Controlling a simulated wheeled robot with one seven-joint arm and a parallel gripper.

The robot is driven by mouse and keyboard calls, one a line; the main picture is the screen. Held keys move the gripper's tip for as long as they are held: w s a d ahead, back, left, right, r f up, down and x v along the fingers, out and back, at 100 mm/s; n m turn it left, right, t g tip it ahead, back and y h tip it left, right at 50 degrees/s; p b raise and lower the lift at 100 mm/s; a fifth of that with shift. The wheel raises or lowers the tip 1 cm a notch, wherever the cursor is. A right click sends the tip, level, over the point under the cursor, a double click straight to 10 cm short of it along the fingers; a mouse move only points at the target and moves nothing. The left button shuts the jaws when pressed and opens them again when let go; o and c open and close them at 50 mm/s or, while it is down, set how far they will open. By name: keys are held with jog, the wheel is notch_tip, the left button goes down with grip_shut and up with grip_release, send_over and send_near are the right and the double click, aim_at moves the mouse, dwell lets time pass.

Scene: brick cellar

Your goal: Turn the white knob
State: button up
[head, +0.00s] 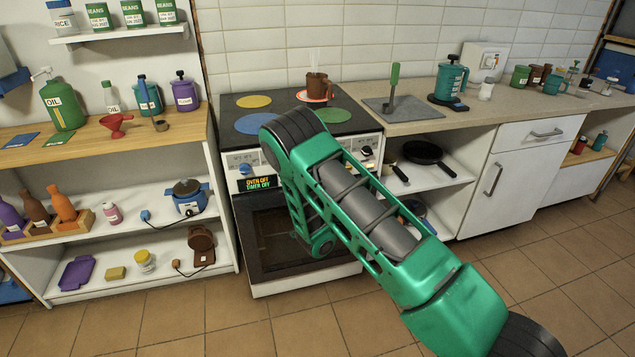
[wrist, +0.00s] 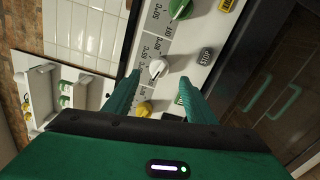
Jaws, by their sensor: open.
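The white knob (wrist: 157,68) sits on a pale control panel (wrist: 200,45) marked with temperatures, in the middle of the wrist view. My gripper (wrist: 159,79) is open, its two green fingers on either side of the white knob with visible gaps. Whether the fingertips reach the panel's depth is unclear. A green knob (wrist: 180,8) is above it and a yellow knob (wrist: 145,108) below it, partly between the fingers. In the head view my green arm reaches toward the stove (head: 310,285) and hides the gripper and the white knob.
A dark STOP button (wrist: 207,56) is right of the white knob, near my right finger. A dark glossy door (wrist: 270,85) lies further right. A shelf unit (head: 110,255) stands left of the stove. The tiled floor in front is clear.

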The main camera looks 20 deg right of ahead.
jog(key=shift+s+a, duration=0.15)
jog(key=shift+s, duration=1.7)
